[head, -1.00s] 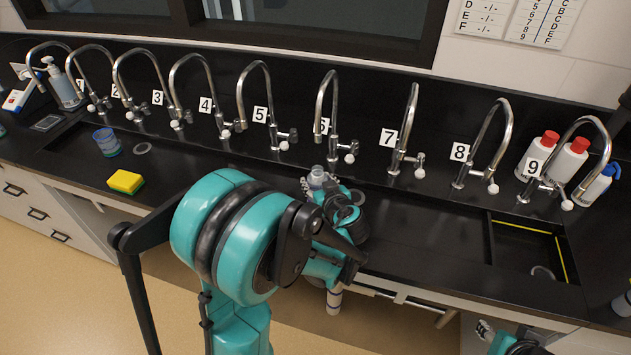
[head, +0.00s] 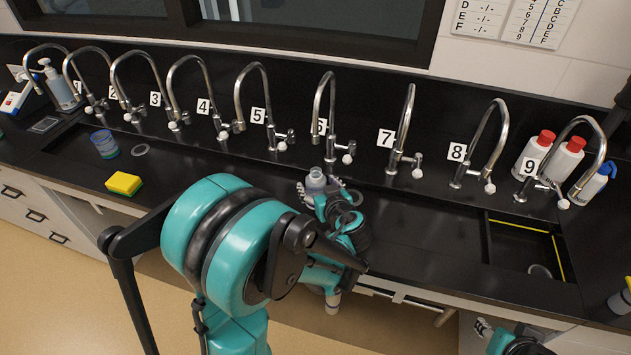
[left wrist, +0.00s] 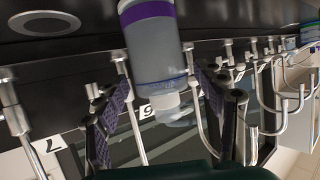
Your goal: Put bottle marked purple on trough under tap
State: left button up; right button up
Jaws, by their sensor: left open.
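The clear bottle with a purple band (left wrist: 150,45) appears upside down in the left wrist view, its base at the dark surface and its neck towards the camera. In the head view the bottle (head: 316,182) looks upright, just in front of tap 6 (head: 322,110), below its spout in the picture. My left gripper (left wrist: 160,88) is open, with a finger on each side of the bottle's neck end and gaps visible. The black trough (head: 415,215) runs under the taps; the bottle's base is hidden in the head view. My right gripper (head: 483,328) shows only partly at the bottom.
Tap 5 (head: 240,100) and tap 7 (head: 404,130) flank the bottle. A yellow sponge (head: 124,183) and a blue-tinted cup (head: 105,144) are at the left. Red-capped bottles (head: 563,160) stand at the right, behind tap 9. The trough right of my arm is clear.

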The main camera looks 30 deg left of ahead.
pick_arm(q)
jog(key=s+d+m+h, duration=0.1)
jog(key=s+d, duration=0.1)
jog(key=s, duration=0.2)
jog(key=s+d+r+m+g+h+p, duration=0.1)
jog(key=s+d+m+h, duration=0.1)
jog(key=s+d, duration=0.1)
jog(key=s+d+r+m+g+h+p, duration=0.1)
jog(key=s+d, duration=0.2)
jog(key=s, duration=0.1)
jog(key=shift+s+r+m+h, duration=0.2)
jog(key=shift+s+m+h, duration=0.1)
jog(key=shift+m+h, duration=0.1)
jog(key=s+d+r+m+h, duration=0.2)
jog(key=s+d+m+h, duration=0.3)
jog(key=s+d, duration=0.1)
jog(key=shift+d+r, duration=0.15)
jog(key=shift+s, duration=0.1)
dwell(0.6)
